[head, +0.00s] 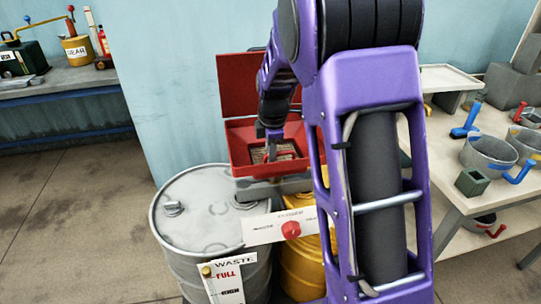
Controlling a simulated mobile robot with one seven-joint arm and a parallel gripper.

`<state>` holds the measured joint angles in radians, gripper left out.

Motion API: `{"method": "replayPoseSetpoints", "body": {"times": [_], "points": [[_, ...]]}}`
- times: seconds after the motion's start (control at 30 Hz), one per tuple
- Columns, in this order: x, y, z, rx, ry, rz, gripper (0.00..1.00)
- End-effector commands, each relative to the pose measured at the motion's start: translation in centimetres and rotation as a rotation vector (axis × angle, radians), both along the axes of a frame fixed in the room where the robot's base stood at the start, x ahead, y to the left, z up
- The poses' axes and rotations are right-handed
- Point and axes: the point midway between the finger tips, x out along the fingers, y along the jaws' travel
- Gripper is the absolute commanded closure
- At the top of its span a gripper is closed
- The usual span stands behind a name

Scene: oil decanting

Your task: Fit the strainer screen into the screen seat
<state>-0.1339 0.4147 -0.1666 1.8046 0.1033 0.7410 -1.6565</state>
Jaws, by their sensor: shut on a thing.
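My gripper (271,153) is small in the head view, pointing down into an open red box (238,150) with a raised red lid. It is shut on what looks like the strainer screen (258,154), a tan mesh panel low in the box opening. A red part shows beside the fingers and may be the screen's handle. The screen seat cannot be told apart inside the box. I cannot tell whether the screen is seated or held just above. My purple arm hides the right side of the box.
A grey waste drum (205,208) with a level label stands at the front left, beside a yellow drum (299,262). A white panel with a red knob (291,229) is in front. The right bench (447,178) holds buckets and tools. A left bench (50,80) holds cans.

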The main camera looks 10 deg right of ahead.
Motion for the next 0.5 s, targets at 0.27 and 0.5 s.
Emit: {"method": "replayPoseSetpoints", "body": {"times": [0.27, 0.5], "points": [[0.0, 0.0, 0.0, 0.000, 0.002, 0.000, 0.71], [-0.2, 0.0, 1.2, 0.000, -0.001, 0.000, 0.71]]}}
